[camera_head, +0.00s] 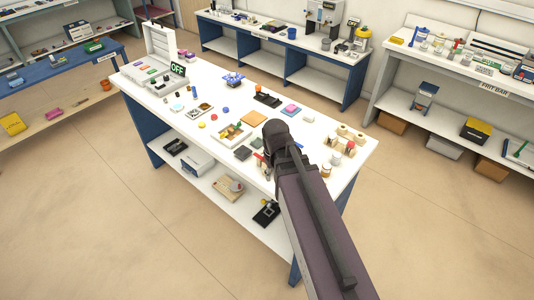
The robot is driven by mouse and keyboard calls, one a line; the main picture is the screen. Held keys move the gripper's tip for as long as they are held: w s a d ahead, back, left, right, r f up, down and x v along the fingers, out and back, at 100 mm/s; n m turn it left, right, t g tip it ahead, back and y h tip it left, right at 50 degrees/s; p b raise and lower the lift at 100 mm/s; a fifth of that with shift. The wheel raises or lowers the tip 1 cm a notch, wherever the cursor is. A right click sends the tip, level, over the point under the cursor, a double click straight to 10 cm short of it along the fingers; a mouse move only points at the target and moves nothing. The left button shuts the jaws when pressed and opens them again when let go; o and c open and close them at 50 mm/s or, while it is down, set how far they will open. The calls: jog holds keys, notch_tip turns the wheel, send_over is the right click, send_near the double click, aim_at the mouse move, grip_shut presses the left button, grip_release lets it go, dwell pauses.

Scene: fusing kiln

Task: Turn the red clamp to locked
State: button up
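My arm reaches in from the lower right over the white-topped workbench (220,82). My gripper (267,173) hangs near the bench's front edge, below the dark wrist joint. It is small and partly covered by my arm, so its finger opening cannot be made out. A small red piece (258,159) shows just left of my gripper; whether it is the red clamp, and whether my gripper touches it, I cannot tell. A black fixture with a small red part (267,98) stands farther back on the bench. No clamp lock position is readable at this size.
Wooden blocks and jars (338,152) stand right of my arm. An orange square (253,118), a pink item (290,109) and a tray of coloured pieces (231,134) lie nearby. Floor around is clear.

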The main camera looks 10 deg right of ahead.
jog(key=w+r+n+p, duration=0.5)
jog(key=w+r+p, duration=0.3)
jog(key=w, duration=0.5)
jog(key=shift+d+r+n, duration=0.15)
jog(key=shift+r+n, duration=0.25)
jog(key=shift+r, duration=0.15)
jog(key=shift+f, duration=0.15)
notch_tip(320, 180, down, 14)
jog(key=b, duration=1.3)
jog(key=shift+r+b, duration=0.25)
jog(key=shift+b, duration=0.1)
grip_shut()
